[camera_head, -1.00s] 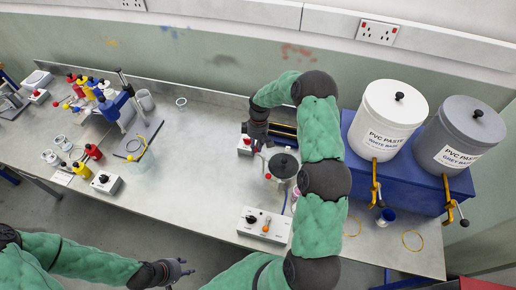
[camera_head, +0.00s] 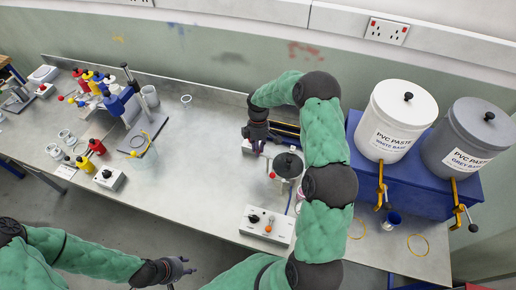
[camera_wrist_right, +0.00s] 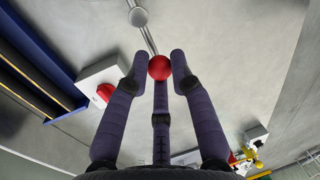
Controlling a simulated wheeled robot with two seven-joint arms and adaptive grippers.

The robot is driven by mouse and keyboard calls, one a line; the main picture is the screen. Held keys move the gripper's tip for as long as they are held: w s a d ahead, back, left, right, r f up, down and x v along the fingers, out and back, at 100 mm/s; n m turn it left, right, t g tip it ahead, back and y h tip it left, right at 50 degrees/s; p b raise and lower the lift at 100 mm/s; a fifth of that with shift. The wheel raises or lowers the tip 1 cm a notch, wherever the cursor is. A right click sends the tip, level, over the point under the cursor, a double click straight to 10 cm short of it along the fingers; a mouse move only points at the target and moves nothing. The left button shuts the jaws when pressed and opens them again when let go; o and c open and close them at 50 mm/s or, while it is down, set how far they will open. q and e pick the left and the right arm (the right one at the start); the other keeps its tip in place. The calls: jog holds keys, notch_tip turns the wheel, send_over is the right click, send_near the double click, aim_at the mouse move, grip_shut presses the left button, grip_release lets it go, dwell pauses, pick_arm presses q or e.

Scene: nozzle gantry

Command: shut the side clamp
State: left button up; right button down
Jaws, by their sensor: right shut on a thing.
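A red ball knob (camera_wrist_right: 159,67) sits on the end of a thin metal rod. The rod runs up the right wrist view to a pale round metal piece (camera_wrist_right: 138,17), and I take this to be the side clamp. My right gripper (camera_wrist_right: 160,72) is shut on the red knob, its dark purple fingers around it. My left gripper (camera_head: 187,268) is open and empty in front of the bench, away from the clamp.
A white box with a red button (camera_wrist_right: 104,92) stands close beside my right gripper. A dark blue rail (camera_wrist_right: 35,65) lies beyond it. A white control box (camera_head: 266,225) sits in front of the pot. Two large PVC paste tubs (camera_head: 395,125) stand on the right.

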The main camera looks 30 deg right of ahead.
jog(key=shift+w+r, duration=0.15)
jog(key=shift+w, duration=0.05)
jog(key=c, duration=1.3)
grip_release()
jog(key=shift+o, duration=1.1)
jog(key=shift+a, duration=0.1)
jog(key=shift+s, duration=0.1)
jog(key=shift+r, duration=0.3)
notch_tip(320, 180, up, 11)
jog(key=w+d, duration=0.1)
jog(key=w, duration=0.1)
jog(key=shift+d, duration=0.2)
jog(key=shift+s, duration=0.1)
